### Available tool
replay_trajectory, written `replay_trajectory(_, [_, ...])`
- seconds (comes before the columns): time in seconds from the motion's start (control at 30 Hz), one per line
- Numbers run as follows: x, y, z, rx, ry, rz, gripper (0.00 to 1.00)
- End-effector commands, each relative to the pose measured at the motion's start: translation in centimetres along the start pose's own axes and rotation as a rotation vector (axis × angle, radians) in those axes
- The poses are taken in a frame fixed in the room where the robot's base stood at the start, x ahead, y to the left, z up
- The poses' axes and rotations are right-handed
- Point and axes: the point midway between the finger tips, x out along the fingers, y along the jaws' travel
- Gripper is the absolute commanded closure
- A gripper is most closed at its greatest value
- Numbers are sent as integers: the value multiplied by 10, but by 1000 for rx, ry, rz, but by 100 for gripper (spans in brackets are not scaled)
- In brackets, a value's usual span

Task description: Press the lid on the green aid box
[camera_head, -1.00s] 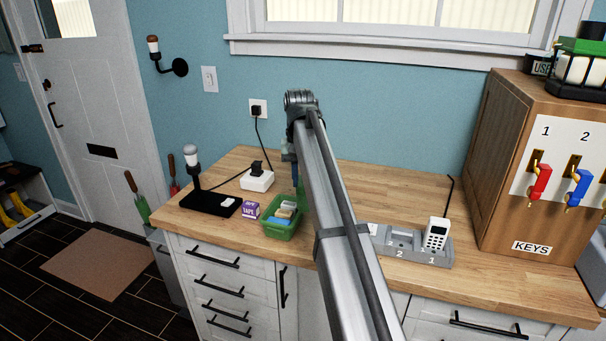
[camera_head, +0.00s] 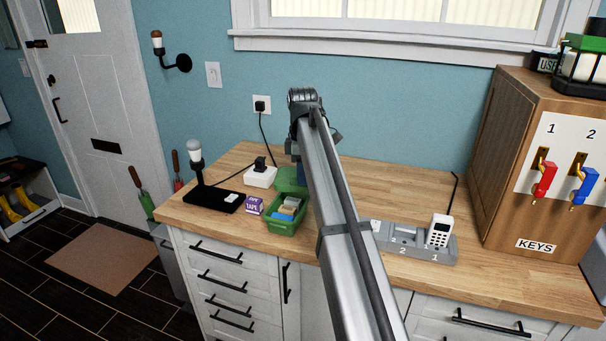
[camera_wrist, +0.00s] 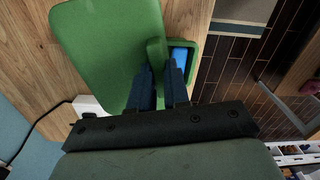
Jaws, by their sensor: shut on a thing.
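The green aid box (camera_head: 283,228) stands open on the counter, with blue and tan items inside. Its flat green lid (camera_head: 289,176) shows in the head view just behind the box, partly hidden by my arm. In the wrist view the lid (camera_wrist: 105,50) fills the upper left, and part of the box (camera_wrist: 202,28) with a blue item shows beside it. My gripper (camera_wrist: 158,78) is shut on the lid, at a raised green part by its edge. The lid is off to one side of the box, not covering it. Whether it touches the box or counter, I cannot tell.
A purple tape box (camera_head: 254,205) stands just left of the aid box. A black lamp base (camera_head: 213,200) and a white plug block (camera_head: 260,177) are close by. A grey numbered holder (camera_head: 412,242) stands to the right.

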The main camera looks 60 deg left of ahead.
Motion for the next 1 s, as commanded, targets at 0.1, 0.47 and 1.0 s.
replay_trajectory(0.1, [0, 1, 0, -167, 1, 3, 100])
replay_trajectory(0.47, [0, 2, -1, -682, -1, 11, 100])
replay_trajectory(1.0, [0, 3, -1, -1285, -6, 16, 100])
